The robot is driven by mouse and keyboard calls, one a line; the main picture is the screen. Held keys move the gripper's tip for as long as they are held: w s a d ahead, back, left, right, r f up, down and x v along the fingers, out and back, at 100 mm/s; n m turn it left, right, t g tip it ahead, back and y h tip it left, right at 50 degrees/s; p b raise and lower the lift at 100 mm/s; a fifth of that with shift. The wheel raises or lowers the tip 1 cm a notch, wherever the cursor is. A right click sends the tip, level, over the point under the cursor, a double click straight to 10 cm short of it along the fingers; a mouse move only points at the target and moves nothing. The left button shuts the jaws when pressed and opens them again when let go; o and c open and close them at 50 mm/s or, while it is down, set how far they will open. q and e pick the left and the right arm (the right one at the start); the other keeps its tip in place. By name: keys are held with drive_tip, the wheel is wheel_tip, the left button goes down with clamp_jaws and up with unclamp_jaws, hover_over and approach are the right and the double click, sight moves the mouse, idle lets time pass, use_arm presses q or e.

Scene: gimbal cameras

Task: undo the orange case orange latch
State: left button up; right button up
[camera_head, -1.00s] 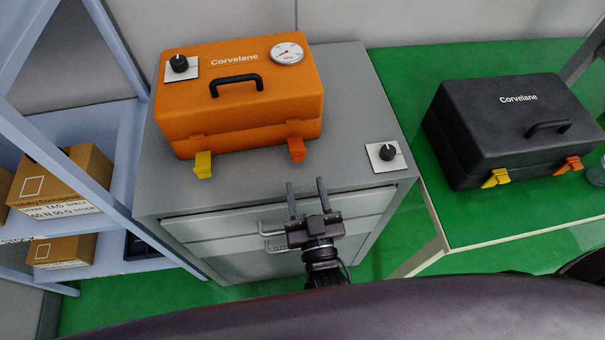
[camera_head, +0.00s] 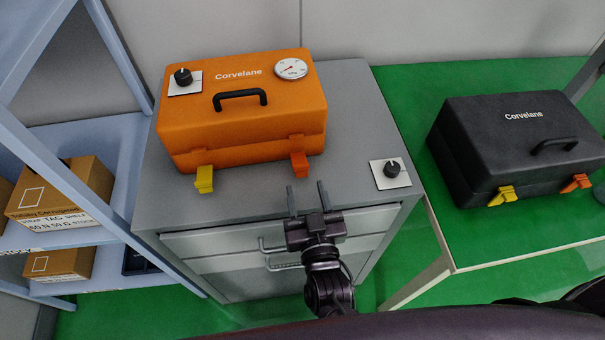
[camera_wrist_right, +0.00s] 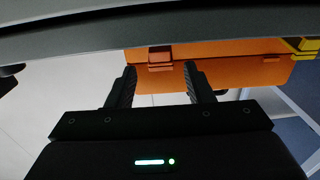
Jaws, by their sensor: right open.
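The orange case (camera_head: 243,115) stands on the grey cabinet, with a black handle on its lid. Its orange latch (camera_head: 299,165) is at the front right and its yellow latch (camera_head: 204,179) at the front left. In the right wrist view the orange latch (camera_wrist_right: 160,57) shows between and beyond the open fingers (camera_wrist_right: 160,85), and the yellow latch (camera_wrist_right: 302,45) is at the right edge. My left gripper is not in view.
The grey cabinet (camera_head: 250,208) has drawers with handles below the case. A black knob on a white plate (camera_head: 391,171) sits at its right front. A black case (camera_head: 515,145) with yellow and orange latches stands on the green table to the right. Shelves with cartons (camera_head: 62,190) are at left.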

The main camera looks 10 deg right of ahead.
sight(302, 176)
drive_tip(key=w, duration=0.6)
drive_tip(key=shift+a+p, duration=0.1)
drive_tip(key=shift+p, duration=0.25)
drive_tip(key=c, duration=0.8)
drive_tip(key=shift+f+t+b, duration=0.3)
drive_tip(key=shift+f+b, duration=0.1)
drive_tip(key=shift+b, duration=0.35)
drive_tip(key=shift+c, duration=0.3)
drive_tip(key=shift+r, duration=0.2)
drive_tip(key=o, duration=0.9)
drive_tip(key=shift+c, duration=0.2)
